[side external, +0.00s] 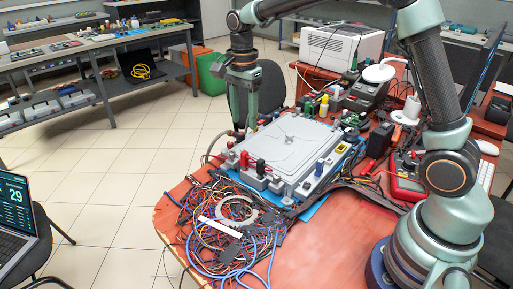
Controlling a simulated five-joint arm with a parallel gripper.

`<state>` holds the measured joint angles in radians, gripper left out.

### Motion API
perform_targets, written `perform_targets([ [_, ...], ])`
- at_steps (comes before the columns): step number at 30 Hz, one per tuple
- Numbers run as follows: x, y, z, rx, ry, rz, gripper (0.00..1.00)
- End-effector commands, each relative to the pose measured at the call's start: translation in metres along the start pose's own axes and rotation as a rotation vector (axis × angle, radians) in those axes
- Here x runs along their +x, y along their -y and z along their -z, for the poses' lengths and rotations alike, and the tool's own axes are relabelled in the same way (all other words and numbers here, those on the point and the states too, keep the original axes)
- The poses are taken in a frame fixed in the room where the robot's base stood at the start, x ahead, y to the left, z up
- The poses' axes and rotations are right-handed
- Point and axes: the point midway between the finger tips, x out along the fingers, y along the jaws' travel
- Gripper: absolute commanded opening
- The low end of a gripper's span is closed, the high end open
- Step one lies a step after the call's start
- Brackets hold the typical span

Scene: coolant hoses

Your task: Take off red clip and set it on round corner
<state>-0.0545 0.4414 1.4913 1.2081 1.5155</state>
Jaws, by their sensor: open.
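A grey flat unit (292,147) with cable connectors along its edges lies on a blue mat (313,208) on the red table. A small red clip-like part (244,159) stands at its left front edge, beside a black part (260,168). Which corner of the unit counts as round I cannot tell. My gripper (240,129) is open and points down at the unit's far left side, behind and above the red part and apart from it. Its fingertips are small and partly merge with the hoses there.
A tangle of coloured wires (225,235) covers the table's front left. A red multimeter (405,178) lies at right. Bare red tabletop (325,245) shows in front.

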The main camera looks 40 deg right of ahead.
Motion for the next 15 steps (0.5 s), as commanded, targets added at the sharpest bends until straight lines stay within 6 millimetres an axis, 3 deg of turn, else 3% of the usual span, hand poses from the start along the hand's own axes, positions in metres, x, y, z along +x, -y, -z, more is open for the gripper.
perform_targets([
  [9,0.048,0.000,0.000,0.006,0.000,-0.006,0.55],
  [15,0.067,0.001,0.000,0.006,0.000,-0.002,0.55],
])
